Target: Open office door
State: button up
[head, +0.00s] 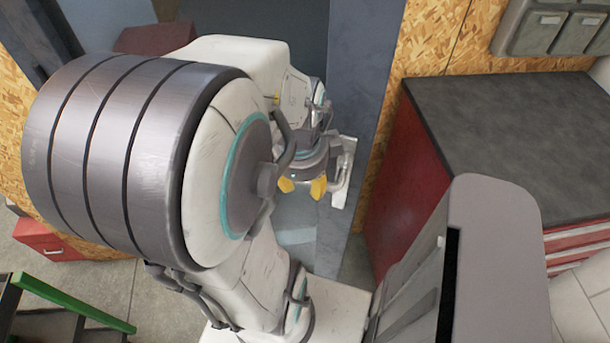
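The office door is partly hidden behind my arm. Its grey-blue upright edge (358,70) shows in the head view, right of the picture's middle, and a duller panel shows to the left of it. A pale metal door handle with its plate (344,170) is on this edge. My gripper (302,187) is just left of the handle, with two yellow fingertips spread apart and nothing seen between them. I cannot tell whether the gripper touches the handle. I see no clear gap at the door's edge.
A red cabinet with a dark worktop (510,130) stands right of the door. Grey bins (555,28) hang above it on a chipboard wall (435,45). A red box (45,240) and a green rail (75,303) are at the lower left.

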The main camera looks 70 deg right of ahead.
jog(key=shift+o, duration=1.4)
jog(key=shift+r, duration=0.1)
jog(key=shift+d, duration=0.1)
jog(key=shift+r, duration=0.2)
jog(key=shift+r, duration=0.2)
notch_tip(320, 180, up, 11)
jog(key=a, duration=0.2)
jog(key=shift+a, duration=0.2)
jog(key=shift+s, duration=0.1)
jog(key=shift+c, duration=0.3)
